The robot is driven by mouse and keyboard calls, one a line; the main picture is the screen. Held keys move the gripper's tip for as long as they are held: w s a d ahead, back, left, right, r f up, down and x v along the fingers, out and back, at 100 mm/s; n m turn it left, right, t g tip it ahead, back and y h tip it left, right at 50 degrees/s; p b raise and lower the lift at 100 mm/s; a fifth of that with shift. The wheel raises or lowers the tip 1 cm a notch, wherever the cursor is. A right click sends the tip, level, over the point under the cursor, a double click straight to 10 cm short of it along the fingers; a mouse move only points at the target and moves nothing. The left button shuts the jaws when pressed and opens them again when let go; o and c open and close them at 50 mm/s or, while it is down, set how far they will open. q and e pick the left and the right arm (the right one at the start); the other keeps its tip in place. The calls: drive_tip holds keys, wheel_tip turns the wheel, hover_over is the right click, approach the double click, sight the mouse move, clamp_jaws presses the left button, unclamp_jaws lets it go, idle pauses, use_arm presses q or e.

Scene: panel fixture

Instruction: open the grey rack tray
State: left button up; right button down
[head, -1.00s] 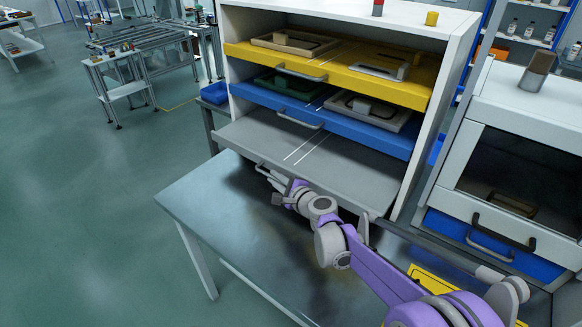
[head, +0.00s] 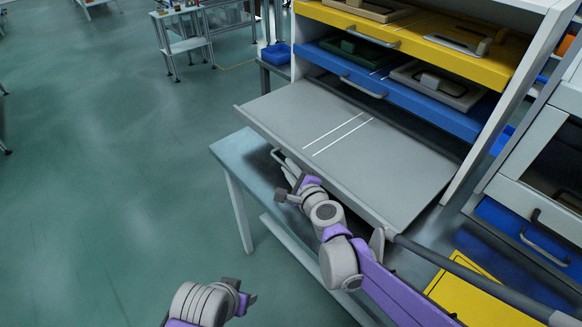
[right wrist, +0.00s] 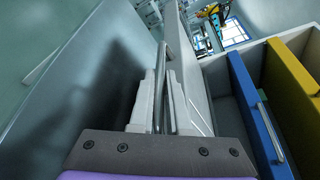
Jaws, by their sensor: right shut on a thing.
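The grey rack tray (head: 335,130) is the lowest of the rack's trays and is pulled well out in the head view. It is flat and bare, with two white lines on its top. My right gripper (head: 286,168) is at its front edge, shut on its bar handle (head: 275,156). In the right wrist view the handle (right wrist: 164,75) runs between the two pale fingers of the right gripper (right wrist: 164,97). My left gripper (head: 248,302) shows at the bottom of the head view, away from the rack; its fingers are not clear.
Above are a blue tray (head: 425,90) and a yellow tray (head: 450,52), each holding panel parts. A workbench (head: 236,155) stands under the grey tray. A cabinet with a blue drawer (head: 520,235) is at right. Open floor lies at left.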

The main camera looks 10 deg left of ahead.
drive_tip(key=c, duration=0.9)
unclamp_jaws()
drive_tip(key=shift+d, duration=0.1)
drive_tip(key=p+v, duration=0.1)
drive_tip(key=v, duration=0.9)
drive_tip(key=shift+s+d+r, duration=0.15)
drive_tip(key=shift+s, duration=0.2)
drive_tip(key=s+d+n+g+h+p, duration=0.2)
drive_tip(key=s+d+n+h+p, duration=0.1)
drive_tip(key=s+d+n, duration=0.2)
drive_tip(key=s+d+n+g+h+p, duration=0.2)
drive_tip(key=s+d+n, duration=0.4)
drive_tip(key=s+d, duration=0.3)
drive_tip(key=s+d+f+n+g+h+p, duration=0.1)
drive_tip(key=s+d+n+g+h+p, duration=0.2)
drive_tip(key=s+d+n, duration=0.3)
drive_tip(key=shift+s+d+h+p, duration=0.25)
drive_tip(key=shift+d+h+p, duration=0.05)
drive_tip(key=shift+d, duration=1.05)
drive_tip(key=shift+s+d+h+p, duration=0.2)
drive_tip(key=shift+d+h+p, duration=0.1)
drive_tip(key=shift+d, duration=1)
